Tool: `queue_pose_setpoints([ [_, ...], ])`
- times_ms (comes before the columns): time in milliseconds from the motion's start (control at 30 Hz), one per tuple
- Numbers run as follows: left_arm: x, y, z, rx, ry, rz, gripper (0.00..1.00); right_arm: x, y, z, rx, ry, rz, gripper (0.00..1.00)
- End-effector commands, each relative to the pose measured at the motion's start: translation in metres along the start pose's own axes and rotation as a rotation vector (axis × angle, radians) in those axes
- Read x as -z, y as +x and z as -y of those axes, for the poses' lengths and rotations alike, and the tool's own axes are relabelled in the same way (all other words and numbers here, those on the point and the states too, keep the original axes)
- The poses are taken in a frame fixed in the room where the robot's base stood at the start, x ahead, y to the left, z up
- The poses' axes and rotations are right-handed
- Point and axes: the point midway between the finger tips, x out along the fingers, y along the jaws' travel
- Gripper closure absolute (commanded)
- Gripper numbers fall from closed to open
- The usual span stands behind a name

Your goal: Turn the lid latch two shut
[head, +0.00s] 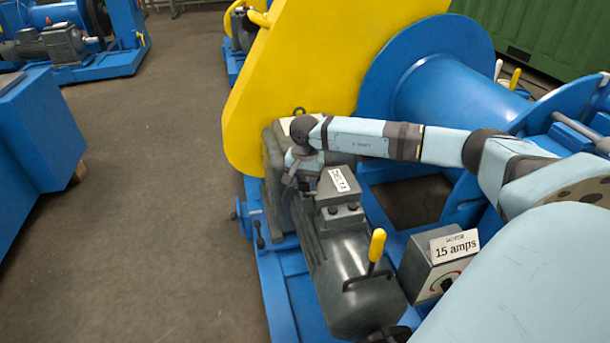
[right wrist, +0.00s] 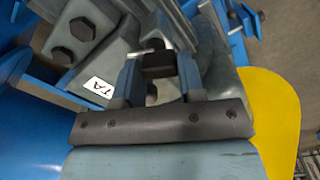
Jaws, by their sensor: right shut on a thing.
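My right gripper (head: 304,190) reaches down beside the grey terminal box (head: 341,197) on top of the motor, on its left side in the head view. In the right wrist view, the gripper (right wrist: 160,72) is shut on a small dark block, which I take to be the lid latch (right wrist: 158,65). The latch's lower part and its exact angle are hidden by the fingers. My left gripper is not in view.
The yellow guard (head: 285,85) rises close behind my right gripper. The grey motor (head: 350,275) has a yellow-tipped lever (head: 377,245) near a meter box (head: 440,265) reading 15 amps. A blue drum (head: 450,75) stands behind my arm. Open floor (head: 160,200) lies left.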

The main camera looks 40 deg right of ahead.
Motion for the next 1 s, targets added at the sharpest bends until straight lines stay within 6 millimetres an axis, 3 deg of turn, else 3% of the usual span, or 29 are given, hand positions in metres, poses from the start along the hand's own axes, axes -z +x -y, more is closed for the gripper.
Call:
queue_pose_setpoints([
  [500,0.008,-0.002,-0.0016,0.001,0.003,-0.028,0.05,-0.0019,-0.0004,-0.0006,-0.001,-0.385,0.001,0.88],
  [1000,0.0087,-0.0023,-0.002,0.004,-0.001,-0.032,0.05,-0.0027,0.0003,-0.0007,0.0,-0.488,0.001,0.88],
])
